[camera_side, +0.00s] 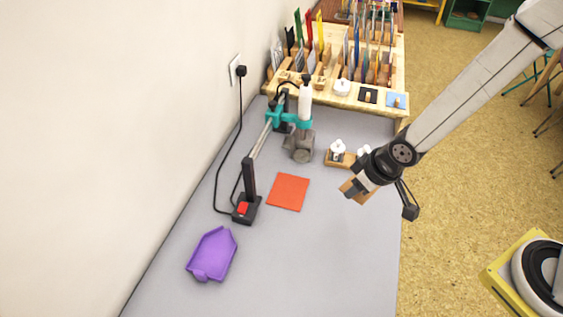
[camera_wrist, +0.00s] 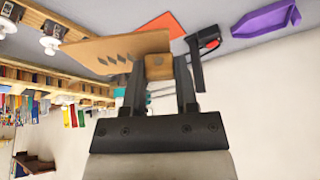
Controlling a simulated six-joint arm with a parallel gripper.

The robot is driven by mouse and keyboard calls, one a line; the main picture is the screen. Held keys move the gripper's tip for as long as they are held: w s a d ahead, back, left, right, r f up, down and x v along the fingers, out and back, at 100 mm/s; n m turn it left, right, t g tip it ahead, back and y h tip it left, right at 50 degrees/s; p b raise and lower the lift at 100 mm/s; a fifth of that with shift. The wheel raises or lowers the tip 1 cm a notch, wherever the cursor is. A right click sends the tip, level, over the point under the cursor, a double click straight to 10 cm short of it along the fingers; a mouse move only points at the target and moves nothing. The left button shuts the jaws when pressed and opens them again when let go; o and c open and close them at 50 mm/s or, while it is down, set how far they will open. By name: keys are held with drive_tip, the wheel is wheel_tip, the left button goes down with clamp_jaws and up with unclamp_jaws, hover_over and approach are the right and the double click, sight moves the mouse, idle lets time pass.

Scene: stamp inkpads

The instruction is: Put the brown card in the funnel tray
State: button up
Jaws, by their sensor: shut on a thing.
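My gripper (camera_side: 364,184) is in the air above the right side of the grey table. In the wrist view my gripper (camera_wrist: 160,68) is shut on a small wooden block at the end of the brown card (camera_wrist: 112,48). The card is a flat tan piece with a row of dark diamond marks. In the side view the brown card (camera_side: 352,189) is small and partly hidden by the gripper. The purple funnel tray (camera_side: 212,255) lies on the table at the front left, apart from the card. It also shows in the wrist view (camera_wrist: 265,20).
An orange-red square (camera_side: 289,192) lies flat mid-table. A stand with a black base (camera_side: 246,209) and a cable is left of it. A small wooden holder with white knobs (camera_side: 338,156) is behind. A wooden rack (camera_side: 333,100) fills the back. The front right table is clear.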

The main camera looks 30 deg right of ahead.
drive_tip(key=s+a+f+n, duration=0.2)
drive_tip(key=s+a, duration=0.3)
drive_tip(key=s, duration=0.2)
drive_tip(key=s+a+f+n+g+y, duration=0.1)
drive_tip(key=s+a+f+n, duration=0.2)
drive_tip(key=s+a, duration=0.3)
drive_tip(key=shift+s+n+y, duration=0.3)
drive_tip(key=shift+s, duration=0.75)
drive_tip(key=shift+w, duration=0.1)
approach(278, 284)
drive_tip(key=shift+w+a+f, duration=0.4)
drive_tip(key=shift+f, duration=0.15)
drive_tip(key=shift+w+a+f, duration=0.35)
drive_tip(key=shift+w+f, duration=0.05)
drive_tip(key=shift+f, duration=0.2)
drive_tip(key=shift+f, duration=0.1)
drive_tip(key=shift+w+a+f, duration=0.15)
drive_tip(key=shift+w+f, duration=0.05)
drive_tip(key=shift+f, duration=1.5)
